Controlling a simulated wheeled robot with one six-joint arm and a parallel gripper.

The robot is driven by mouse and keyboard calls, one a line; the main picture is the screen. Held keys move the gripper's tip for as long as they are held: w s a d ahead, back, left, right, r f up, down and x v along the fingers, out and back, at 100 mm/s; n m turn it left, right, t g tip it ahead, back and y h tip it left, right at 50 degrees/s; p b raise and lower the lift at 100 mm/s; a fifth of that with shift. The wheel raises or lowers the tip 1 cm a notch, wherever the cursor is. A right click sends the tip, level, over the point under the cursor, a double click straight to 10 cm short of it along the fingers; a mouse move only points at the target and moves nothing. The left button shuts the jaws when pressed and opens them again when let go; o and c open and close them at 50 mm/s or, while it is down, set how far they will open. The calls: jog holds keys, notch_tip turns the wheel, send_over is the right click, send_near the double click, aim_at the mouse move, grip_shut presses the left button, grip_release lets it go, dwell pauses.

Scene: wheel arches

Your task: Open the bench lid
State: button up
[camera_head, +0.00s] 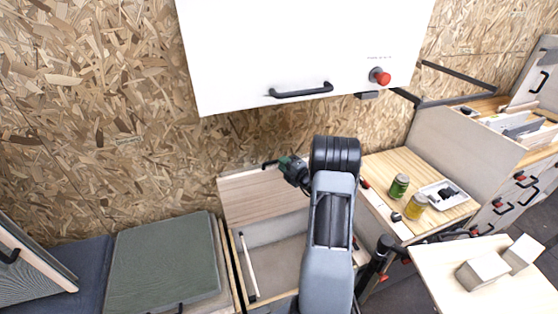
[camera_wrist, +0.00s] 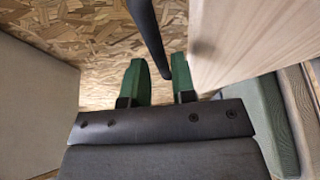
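The wooden bench lid (camera_head: 262,196) is raised and leans toward the chipboard wall. The open bench compartment (camera_head: 275,262) shows below it, partly hidden by my arm. A black handle (camera_head: 269,164) shows at the lid's upper edge. My gripper (camera_head: 284,160) is beside that edge, near the handle. In the wrist view, the green fingers of my gripper (camera_wrist: 161,80) are apart. A black handle bar (camera_wrist: 148,36) runs down toward the gap between them; I cannot tell whether it touches a finger. The pale wooden lid (camera_wrist: 232,38) is just right of the fingers.
A white overhead cabinet door (camera_head: 290,55) hangs above my arm. A green cushion (camera_head: 165,258) lies left of the open bench. The counter at right holds a green can (camera_head: 398,187), a yellow jar (camera_head: 416,206) and a white tray (camera_head: 447,194). A table (camera_head: 480,288) carries pale blocks.

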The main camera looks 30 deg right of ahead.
jog(key=shift+w+a, duration=0.15)
jog(key=shift+w, duration=0.65)
jog(key=shift+w+a, duration=0.1)
jog(key=shift+w, duration=0.7)
grip_shut()
